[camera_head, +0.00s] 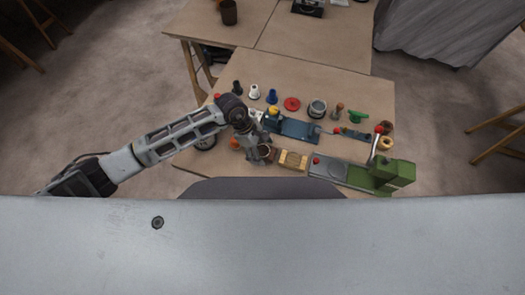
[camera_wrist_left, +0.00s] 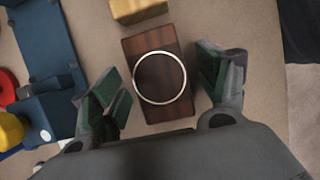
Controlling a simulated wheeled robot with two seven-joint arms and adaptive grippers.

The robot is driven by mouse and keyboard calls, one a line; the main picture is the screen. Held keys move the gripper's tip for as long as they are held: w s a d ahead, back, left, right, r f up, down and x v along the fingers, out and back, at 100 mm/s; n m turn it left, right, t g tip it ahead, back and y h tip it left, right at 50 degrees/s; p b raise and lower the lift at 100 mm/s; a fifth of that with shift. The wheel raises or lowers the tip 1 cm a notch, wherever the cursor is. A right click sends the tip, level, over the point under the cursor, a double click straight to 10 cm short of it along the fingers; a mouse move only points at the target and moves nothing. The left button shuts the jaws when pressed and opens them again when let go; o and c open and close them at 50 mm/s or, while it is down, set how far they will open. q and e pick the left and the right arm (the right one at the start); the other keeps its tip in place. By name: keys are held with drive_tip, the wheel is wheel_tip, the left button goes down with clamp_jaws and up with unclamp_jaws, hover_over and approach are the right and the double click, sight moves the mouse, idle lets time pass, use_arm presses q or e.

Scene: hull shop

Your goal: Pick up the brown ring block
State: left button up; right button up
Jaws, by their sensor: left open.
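The brown ring block (camera_wrist_left: 132,48) is a dark wooden rectangle with a thin pale metal ring on its top. In the left wrist view it lies flat on the table between the two spread fingers of my left gripper (camera_wrist_left: 163,86). There is a gap between the block and each finger. In the head view my left gripper (camera_head: 260,154) is low at the table's near side and partly hides the block (camera_head: 267,150). My left gripper is open and empty. My right gripper is not in view.
A light wooden block (camera_head: 293,160) lies just right of the brown block. A green machine (camera_head: 392,174) stands at the near right. A blue tool (camera_head: 293,128) lies behind my gripper, with a red disc (camera_head: 292,104) and several small parts farther back.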

use_arm(q)
drive_tip(key=shift+f+b, duration=0.2)
drive_tip(key=shift+b, duration=0.25)
idle(1.1)
drive_tip(key=shift+s+a+f, duration=0.1)
drive_tip(key=c, duration=1.1)
